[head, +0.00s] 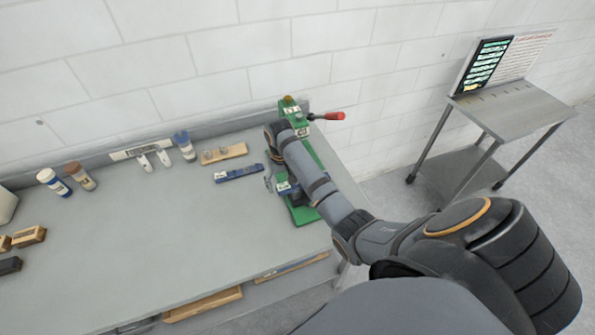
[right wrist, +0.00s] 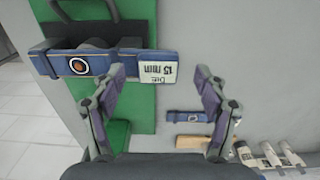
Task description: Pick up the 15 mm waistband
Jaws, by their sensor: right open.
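The 15 mm waistband (right wrist: 88,66) is a blue bar with a round orange-ringed mark and a white end label reading "Die: 15 mm". It lies across the green press (right wrist: 128,135) in the right wrist view. In the head view, part of a blue bar shows on the green press (head: 305,215) beside my right gripper (head: 272,183). My right gripper (right wrist: 160,72) is open and empty. The labelled end appears between its fingertips in the right wrist view, with gaps on both sides; I cannot tell the depth. My left gripper is not in view.
A second blue bar (head: 239,173) lies left of the press, near a wooden block (head: 224,154) with metal pegs. Bottles (head: 184,146) stand along the back. A red-handled lever (head: 330,116) sticks out right. The bench middle (head: 150,240) is clear. A steel stand (head: 510,108) stands right.

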